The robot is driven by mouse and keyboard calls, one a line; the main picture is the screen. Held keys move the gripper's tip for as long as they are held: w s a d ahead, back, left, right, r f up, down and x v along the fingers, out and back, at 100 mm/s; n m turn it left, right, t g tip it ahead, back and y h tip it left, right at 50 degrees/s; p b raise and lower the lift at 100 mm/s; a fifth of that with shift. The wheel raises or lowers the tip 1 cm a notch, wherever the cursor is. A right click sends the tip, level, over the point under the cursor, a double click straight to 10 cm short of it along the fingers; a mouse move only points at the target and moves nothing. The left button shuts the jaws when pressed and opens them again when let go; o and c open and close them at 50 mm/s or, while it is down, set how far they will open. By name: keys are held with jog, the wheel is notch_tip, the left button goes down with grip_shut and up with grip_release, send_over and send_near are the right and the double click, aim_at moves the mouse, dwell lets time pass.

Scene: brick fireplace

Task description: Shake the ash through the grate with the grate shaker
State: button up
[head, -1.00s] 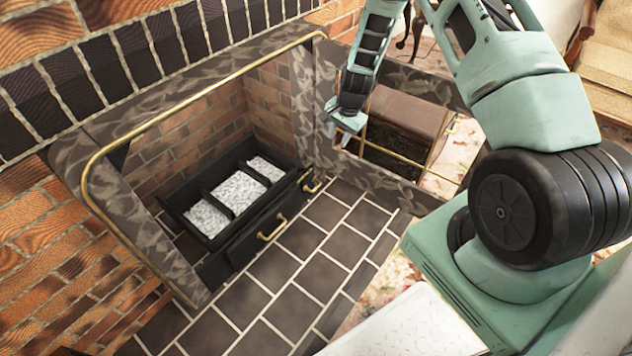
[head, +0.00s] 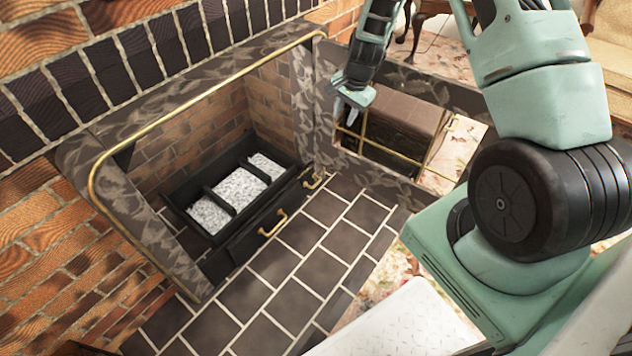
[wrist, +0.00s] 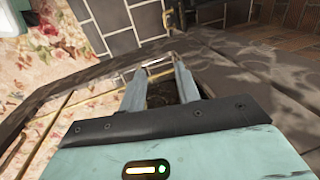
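The black grate (head: 182,190) sits in the fireplace opening, with pale grey ash (head: 240,188) in its three sections. A small brass handle (head: 313,181) sticks out at its right front end; I cannot tell for sure whether it is the grate shaker. A larger brass handle (head: 272,226) is on the black front below the ash. My gripper (head: 343,108) is up and to the right of the grate, above the stone kerb, apart from both handles. In the wrist view my gripper (wrist: 159,69) is open, with nothing held between its fingers.
A brass rail (head: 200,88) frames the fireplace opening. Dark hearth tiles (head: 335,240) in front of the grate are clear. Flowered carpet (wrist: 50,50) lies beyond the kerb.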

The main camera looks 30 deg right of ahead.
jog(key=b, duration=1.2)
send_near(316, 184)
jog(key=f+b, duration=0.5)
jog(key=w+f+b, duration=0.1)
jog(key=f+b, duration=0.1)
jog(key=b, duration=0.1)
jog(key=shift+w+a+f, duration=0.1)
jog(key=shift+a+f, duration=0.2)
jog(key=shift+a, duration=0.1)
grip_shut()
